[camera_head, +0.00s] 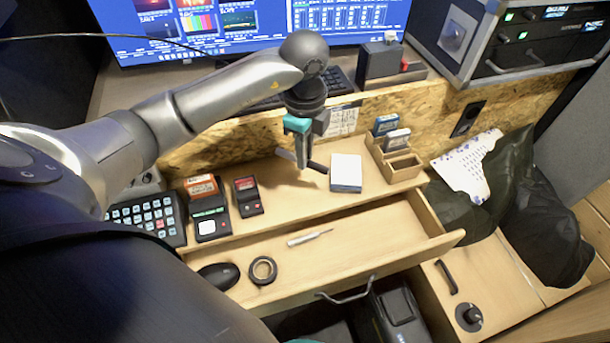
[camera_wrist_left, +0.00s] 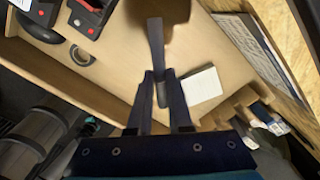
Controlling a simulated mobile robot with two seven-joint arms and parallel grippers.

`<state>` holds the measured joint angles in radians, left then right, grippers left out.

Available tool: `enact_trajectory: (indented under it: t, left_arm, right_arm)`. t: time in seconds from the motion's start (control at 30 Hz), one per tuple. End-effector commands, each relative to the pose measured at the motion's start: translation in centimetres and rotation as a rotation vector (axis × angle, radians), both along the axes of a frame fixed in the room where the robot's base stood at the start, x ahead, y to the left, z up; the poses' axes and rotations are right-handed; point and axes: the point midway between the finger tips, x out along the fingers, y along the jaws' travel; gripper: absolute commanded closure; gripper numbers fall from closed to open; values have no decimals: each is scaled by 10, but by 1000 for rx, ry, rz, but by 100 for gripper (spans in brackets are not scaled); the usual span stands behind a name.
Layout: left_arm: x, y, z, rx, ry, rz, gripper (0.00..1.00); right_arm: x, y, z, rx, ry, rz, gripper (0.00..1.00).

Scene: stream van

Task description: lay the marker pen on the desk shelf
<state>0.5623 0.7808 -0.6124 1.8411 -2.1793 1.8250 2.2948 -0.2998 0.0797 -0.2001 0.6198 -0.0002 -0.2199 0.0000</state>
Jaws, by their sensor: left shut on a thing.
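My left gripper (camera_head: 303,162) points down over the wooden desk shelf (camera_head: 280,200) and is shut on the marker pen (camera_head: 317,167). The pen has a dark end to the right of the fingers and a paler grey end to the left. It looks close above the shelf; I cannot tell whether it touches. In the left wrist view the pen (camera_wrist_left: 156,45) sticks out between the fingertips of the left gripper (camera_wrist_left: 159,75), with the shelf (camera_wrist_left: 215,60) behind it. My right gripper is not in view.
A white box (camera_head: 346,172) lies just right of the pen, beside a wooden holder (camera_head: 402,168). Card readers (camera_head: 208,210) and a keypad (camera_head: 148,218) stand at left.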

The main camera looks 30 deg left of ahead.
Motion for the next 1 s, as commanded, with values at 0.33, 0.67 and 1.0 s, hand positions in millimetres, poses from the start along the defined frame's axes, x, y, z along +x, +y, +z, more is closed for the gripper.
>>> enact_trajectory:
  t: [0.33,0.67,1.0]
  left_arm:
    - [-1,0,-45,1,3,0,100]
    - [0,0,-68,0,-1,-1,100]
    - [0,0,-71,0,-1,-1,76]
  right_arm:
    - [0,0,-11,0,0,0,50]
    - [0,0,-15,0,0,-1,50]
    - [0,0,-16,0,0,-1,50]
